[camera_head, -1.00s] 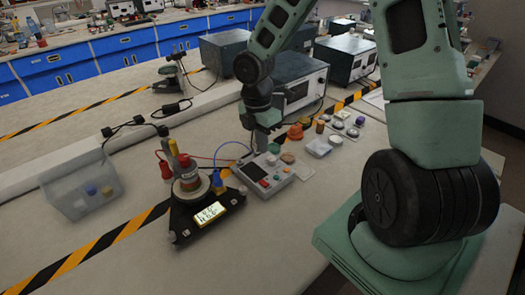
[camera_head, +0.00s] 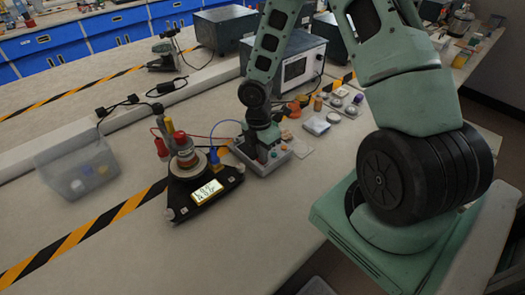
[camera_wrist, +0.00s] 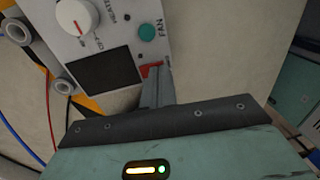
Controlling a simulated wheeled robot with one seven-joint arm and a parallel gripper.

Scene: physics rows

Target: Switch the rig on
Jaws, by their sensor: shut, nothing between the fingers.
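The rig has a black three-cornered base (camera_head: 180,205) with a lit display (camera_head: 208,192) and a stacked column, joined by wires to a light grey control box (camera_head: 278,162). In the wrist view the box panel (camera_wrist: 128,35) carries a white knob with a red mark (camera_wrist: 77,17), a green button (camera_wrist: 146,33) marked FAN and a dark screen (camera_wrist: 103,72). A red switch (camera_wrist: 149,69) sits beside the screen, partly hidden by my fingers. My gripper (camera_wrist: 157,80) is shut and empty, with its tips at the red switch; I cannot tell whether they touch.
Several small coloured parts (camera_head: 293,109) and a white block (camera_head: 316,125) lie just behind the box. A dark instrument case (camera_head: 290,72) stands behind my arm. Bench space in front of the rig is clear.

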